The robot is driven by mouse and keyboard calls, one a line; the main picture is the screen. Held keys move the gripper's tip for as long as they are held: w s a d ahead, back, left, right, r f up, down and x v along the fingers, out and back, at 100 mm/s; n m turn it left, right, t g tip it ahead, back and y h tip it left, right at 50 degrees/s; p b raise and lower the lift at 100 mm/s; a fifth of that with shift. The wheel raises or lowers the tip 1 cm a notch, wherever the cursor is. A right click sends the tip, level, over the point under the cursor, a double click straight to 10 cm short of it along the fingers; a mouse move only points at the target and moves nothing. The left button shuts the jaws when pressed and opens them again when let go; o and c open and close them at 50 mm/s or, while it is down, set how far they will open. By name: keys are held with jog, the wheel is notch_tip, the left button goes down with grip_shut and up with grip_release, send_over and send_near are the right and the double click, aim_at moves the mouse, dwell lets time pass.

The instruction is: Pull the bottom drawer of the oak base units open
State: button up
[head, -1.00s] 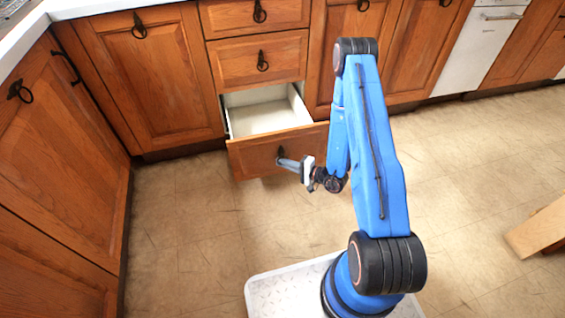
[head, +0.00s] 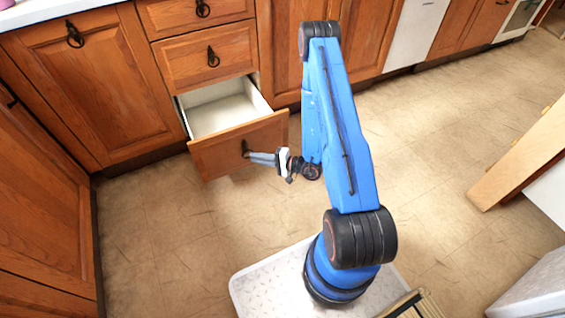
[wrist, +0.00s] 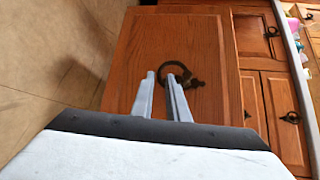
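The bottom drawer (head: 228,149) of the oak base units is pulled well out, its pale inside showing from above. Its front carries a dark ring handle (wrist: 185,77). My gripper (head: 249,157) is right at this handle, at the drawer front. In the wrist view, my gripper (wrist: 161,75) has its two grey fingers apart, with a gap between them. The near side of the ring appears between the fingertips; whether either finger touches it is unclear.
Closed drawers (head: 207,57) sit above the open one, and a cupboard door (head: 95,85) is to its left. A white appliance (head: 417,30) stands in the row at the right. A wooden panel (head: 520,155) juts in at the right. The tiled floor between is clear.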

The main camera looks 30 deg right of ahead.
jog(key=v, duration=1.3)
jog(key=shift+d, duration=0.1)
dwell(0.3)
jog(key=s+a+r+n+g, duration=0.3)
jog(key=a+r+g, duration=0.1)
jog(key=r, duration=0.5)
jog(key=s+a+r+n+g+y, duration=0.1)
jog(key=s+a+r+n+g, duration=0.2)
jog(key=r, duration=0.6)
jog(key=s+a+r+n+g, duration=0.25)
jog(key=a+r+g, duration=0.25)
jog(key=r, duration=0.3)
jog(key=s+d+r+n+t+h, duration=0.1)
jog(key=s+d+r+t+h, duration=0.1)
jog(key=s+r+h, duration=0.4)
jog(key=s+d+r+n+t+h, duration=0.1)
jog(key=s+d+r+t+h, duration=0.2)
jog(key=s+r+h, duration=0.3)
jog(key=s+d+r, duration=0.1)
jog(key=s+r, duration=0.3)
jog(key=r, duration=0.4)
jog(key=shift+d+h, duration=0.2)
jog(key=shift+h, duration=0.1)
